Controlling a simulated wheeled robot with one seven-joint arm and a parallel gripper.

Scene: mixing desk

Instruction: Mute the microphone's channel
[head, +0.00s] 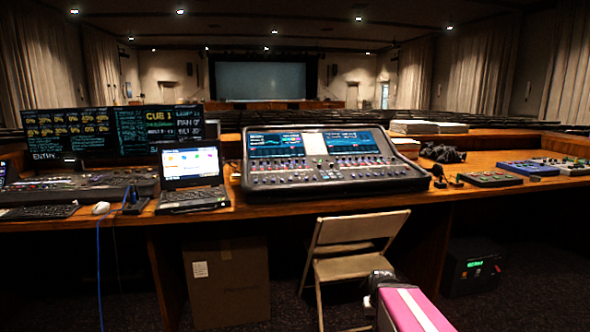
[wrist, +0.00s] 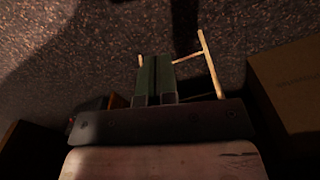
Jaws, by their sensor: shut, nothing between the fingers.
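The mixing desk (head: 335,184) stands on the long wooden table, a little right of centre in the head view. It has lit screens on its upper part and rows of knobs, buttons and faders below. Channel labels and mute buttons are too small to read, so I cannot tell which channel is the microphone's. I cannot make out a microphone. My gripper (head: 375,284) is low in front of the table, beside the folding chair and well apart from the desk. In the wrist view my gripper (wrist: 156,62) is shut and empty, pointing over the dark floor.
A folding chair (head: 352,268) stands before the mixing desk. A cardboard box (head: 228,284) is under the table. A laptop (head: 190,178) and a second console (head: 75,187) are left. Small pedal-like units (head: 489,179) lie right. The table edge (head: 290,211) lies between gripper and desk.

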